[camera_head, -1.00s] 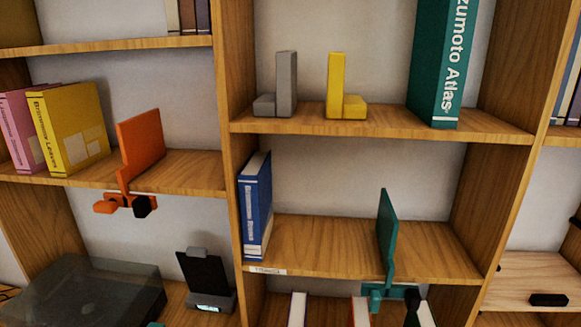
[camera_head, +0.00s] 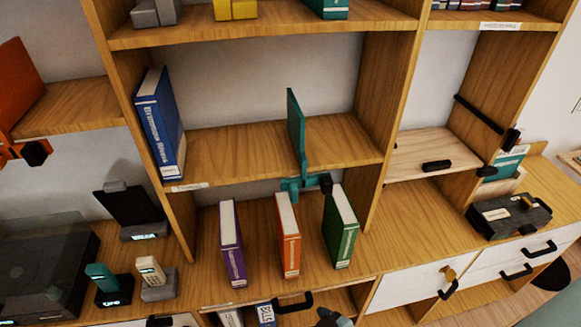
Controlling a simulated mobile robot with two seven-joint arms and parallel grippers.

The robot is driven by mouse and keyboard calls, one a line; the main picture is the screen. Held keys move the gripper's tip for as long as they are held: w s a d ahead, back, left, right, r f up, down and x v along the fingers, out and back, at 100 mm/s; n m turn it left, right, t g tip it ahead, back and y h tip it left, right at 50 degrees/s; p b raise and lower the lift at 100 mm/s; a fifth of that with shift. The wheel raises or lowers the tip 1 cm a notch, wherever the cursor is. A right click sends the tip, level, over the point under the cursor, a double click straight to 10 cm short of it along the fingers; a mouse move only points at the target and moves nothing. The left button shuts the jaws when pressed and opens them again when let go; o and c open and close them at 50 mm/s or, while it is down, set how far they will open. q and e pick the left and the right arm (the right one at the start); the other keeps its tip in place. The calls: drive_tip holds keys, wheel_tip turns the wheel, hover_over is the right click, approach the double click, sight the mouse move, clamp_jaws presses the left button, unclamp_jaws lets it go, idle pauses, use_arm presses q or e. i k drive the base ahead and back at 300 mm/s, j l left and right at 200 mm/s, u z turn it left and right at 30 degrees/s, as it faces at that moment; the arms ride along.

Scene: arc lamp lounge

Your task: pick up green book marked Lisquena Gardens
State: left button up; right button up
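A green book (camera_head: 341,227) stands on the wooden counter below the middle shelf, at the right end of a loose row of three books. Its pale page edges face up and its green spine faces me; the lettering is too small to read. An orange book (camera_head: 288,235) and a purple book (camera_head: 232,243) stand to its left, with gaps between. Neither of my grippers can be made out in the head view.
A teal bookend (camera_head: 297,125) is clamped to the shelf edge just above the green book. A blue book (camera_head: 160,123) stands on that shelf. Two small devices stand at left on the counter (camera_head: 195,300). Bare counter lies right of the green book. A small dark shape at the bottom edge is unclear.

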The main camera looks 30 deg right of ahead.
sight(340, 223)
drive_tip(key=z, duration=1.25)
